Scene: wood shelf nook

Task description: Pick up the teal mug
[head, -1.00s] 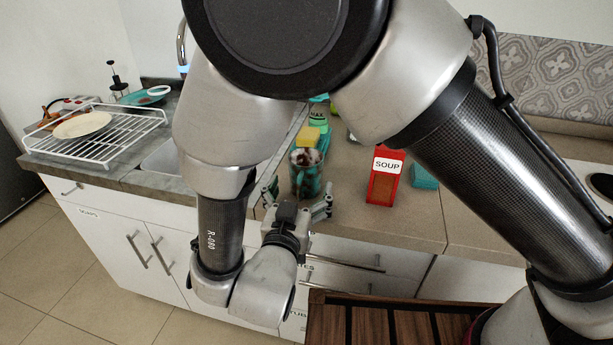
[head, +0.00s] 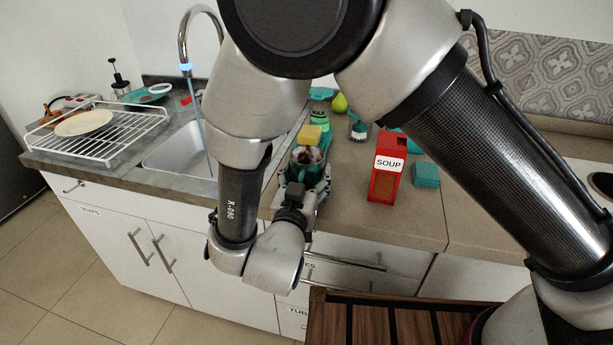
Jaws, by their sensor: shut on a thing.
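The teal mug (head: 306,171) stands near the front edge of the counter, with something dark and pale showing at its open top. My gripper (head: 304,181) reaches over the counter edge from the front and is shut on the mug, with its fingers at the mug's sides. The wrist hides the lower front of the mug, so I cannot tell whether its base touches the counter.
A red soup box (head: 386,170) and a teal block (head: 425,175) stand to the right. The sink (head: 180,150) and a white dish rack (head: 100,140) are left.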

